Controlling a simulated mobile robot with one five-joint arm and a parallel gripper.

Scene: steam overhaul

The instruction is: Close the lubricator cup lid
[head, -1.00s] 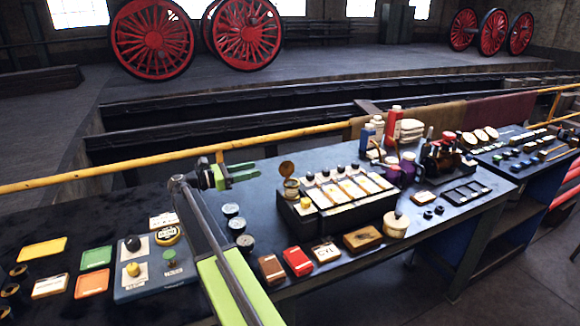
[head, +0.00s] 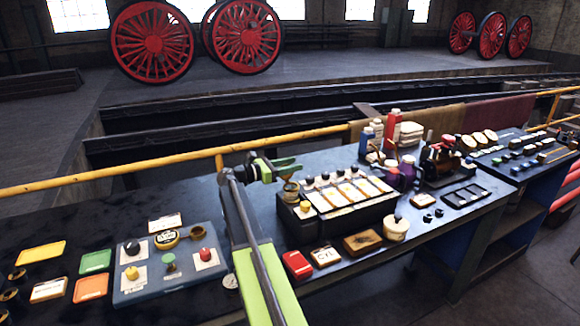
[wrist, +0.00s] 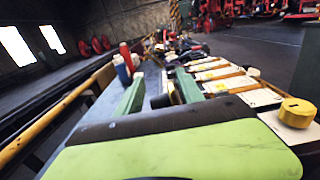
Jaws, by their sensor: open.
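The lubricator cup (head: 290,191) is a small brass cup at the left back corner of the black box with white labelled strips. Its lid is not clearly visible in the head view now; my gripper covers the place just above the cup. My gripper (head: 288,165) has green fingers that point right, just above and behind the cup. In the wrist view the fingers of my gripper (wrist: 158,93) stand apart with nothing clearly held between them. I cannot tell whether a finger touches the lid.
The black box (head: 350,213) carries a row of dark knobs and a yellow knob (head: 305,206). Bottles and a red can (head: 393,124) stand behind it to the right. A blue control panel (head: 190,284) lies left of my arm. A yellow rail (head: 110,175) runs behind the bench.

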